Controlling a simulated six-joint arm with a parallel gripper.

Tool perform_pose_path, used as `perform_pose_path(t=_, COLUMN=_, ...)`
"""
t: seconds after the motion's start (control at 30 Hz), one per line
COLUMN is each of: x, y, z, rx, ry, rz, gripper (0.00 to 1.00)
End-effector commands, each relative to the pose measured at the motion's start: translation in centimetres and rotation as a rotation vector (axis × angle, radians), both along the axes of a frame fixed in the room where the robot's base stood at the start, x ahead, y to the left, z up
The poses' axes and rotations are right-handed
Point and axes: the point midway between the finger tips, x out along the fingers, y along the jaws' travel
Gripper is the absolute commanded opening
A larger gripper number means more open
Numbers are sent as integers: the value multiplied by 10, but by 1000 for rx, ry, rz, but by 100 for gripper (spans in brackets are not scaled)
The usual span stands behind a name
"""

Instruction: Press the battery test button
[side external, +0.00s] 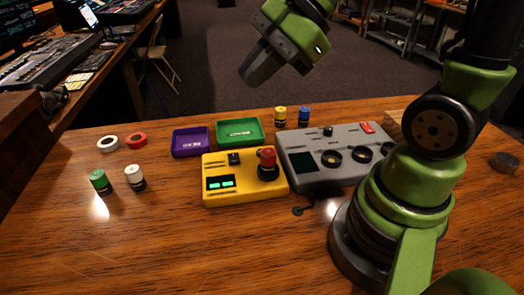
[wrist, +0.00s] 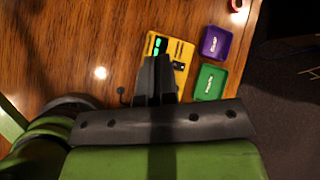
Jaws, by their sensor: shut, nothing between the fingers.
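The yellow battery tester (side external: 218,191) sits on the wooden desk with a lit green display (side external: 221,183). A small black button or switch (side external: 234,158) is on its top near the back edge. A red-topped black cylinder (side external: 268,160) stands upright on its right part. My gripper (side external: 251,76) is shut and empty, high above the desk behind the tester and clear of it. In the wrist view, my gripper (wrist: 155,65) covers part of the tester (wrist: 170,42). I cannot clearly tell the button there, and the red-topped cylinder is not visible.
A purple tray (side external: 191,142) and a green tray (side external: 239,131) lie behind the tester. A grey panel with dials (side external: 312,171) is at its right. Yellow (side external: 280,116) and blue (side external: 304,116) cylinders stand behind. Green (side external: 100,181) and white (side external: 135,178) cylinders and two rings are left. The front desk is clear.

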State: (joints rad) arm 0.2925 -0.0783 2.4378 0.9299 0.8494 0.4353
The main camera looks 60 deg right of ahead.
Motion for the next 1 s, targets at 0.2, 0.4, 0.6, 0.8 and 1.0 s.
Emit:
perform_pose_path(t=0.2, x=43, y=-44, z=-45, rx=418, ry=268, rz=-607, gripper=0)
perform_pose_path(t=0.4, x=59, y=-87, z=-89, rx=691, ry=428, rz=-1065, gripper=0)
perform_pose_path(t=0.6, x=60, y=-108, z=-112, rx=815, ry=492, rz=-1290, gripper=0)
perform_pose_path(t=0.8, x=60, y=-111, z=-115, rx=833, ry=499, rz=-1323, gripper=0)
perform_pose_path(t=1.0, x=60, y=-111, z=-115, rx=831, ry=498, rz=-1318, gripper=0)
